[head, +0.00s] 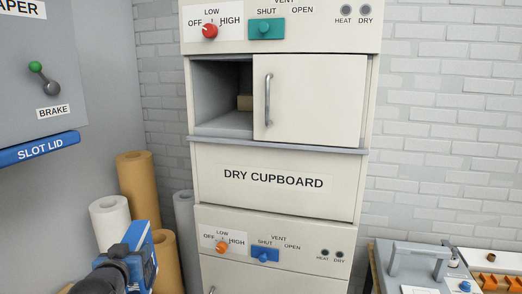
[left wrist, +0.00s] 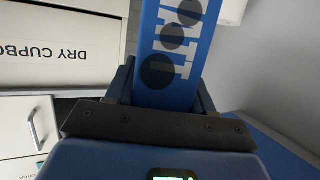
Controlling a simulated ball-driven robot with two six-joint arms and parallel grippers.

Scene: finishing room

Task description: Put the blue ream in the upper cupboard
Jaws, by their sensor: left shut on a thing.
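The blue ream (left wrist: 195,62), with white lettering and dark round marks, stands between the fingers of my left gripper (left wrist: 165,88) in the left wrist view. The gripper is shut on it. In the head view my left gripper (head: 136,254) is at the lower left, left of and below the upper cupboard (head: 278,175). The cupboard's pale door (head: 315,100) covers the right part of its opening; the left part is open onto a grey interior (head: 222,90). My right gripper is not in view.
Paper rolls (head: 137,185) stand at the left. A lower cupboard (head: 250,272) is below, and a bench (head: 440,270) with parts is at the right.

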